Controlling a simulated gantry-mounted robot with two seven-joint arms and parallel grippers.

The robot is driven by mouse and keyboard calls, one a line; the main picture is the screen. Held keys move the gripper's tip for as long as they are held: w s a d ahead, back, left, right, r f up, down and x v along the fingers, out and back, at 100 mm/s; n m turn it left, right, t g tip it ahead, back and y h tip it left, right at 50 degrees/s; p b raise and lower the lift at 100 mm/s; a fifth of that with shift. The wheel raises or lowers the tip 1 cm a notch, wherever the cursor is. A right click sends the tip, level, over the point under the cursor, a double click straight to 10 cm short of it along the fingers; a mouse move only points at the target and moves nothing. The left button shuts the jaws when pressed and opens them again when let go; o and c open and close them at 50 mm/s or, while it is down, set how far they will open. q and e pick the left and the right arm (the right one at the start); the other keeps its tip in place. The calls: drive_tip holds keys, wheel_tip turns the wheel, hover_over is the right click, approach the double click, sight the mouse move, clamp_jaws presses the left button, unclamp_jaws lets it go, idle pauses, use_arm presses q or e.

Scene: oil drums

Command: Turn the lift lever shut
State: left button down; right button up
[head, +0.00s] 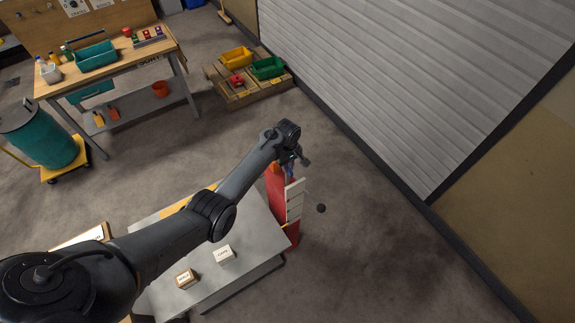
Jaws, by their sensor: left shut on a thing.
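My left gripper (291,164) is at the top of a red post (277,189), beside the end of the grey table. It is shut on a small part there, which I take to be the lift lever; the gripper and wrist mostly hide it. A small blue piece (289,173) shows just below the fingers. A white panel (294,200) stands on the post's right side. The lever's angle cannot be made out. My right gripper is not in view.
The grey table (245,225) bears two small labelled blocks, one white (224,254) and one brown (186,278). A dark round thing (321,208) shows right of the post. A pallet (250,91) with bins and a teal drum (42,138) stand farther back.

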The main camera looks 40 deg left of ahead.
use_arm(q)
drive_tip(key=shift+r+m, duration=0.1)
drive_tip(key=shift+m, duration=0.2)
drive_tip(key=m+p, duration=0.1)
drive_tip(key=m, duration=0.2)
drive_tip(key=shift+m+p, duration=0.3)
drive_tip(key=shift+p, duration=0.1)
drive_tip(key=m+p, duration=0.1)
drive_tip(key=m, duration=0.9)
drive_tip(key=shift+m, duration=1.8)
drive_tip(key=c, duration=1.1)
unclamp_jaws()
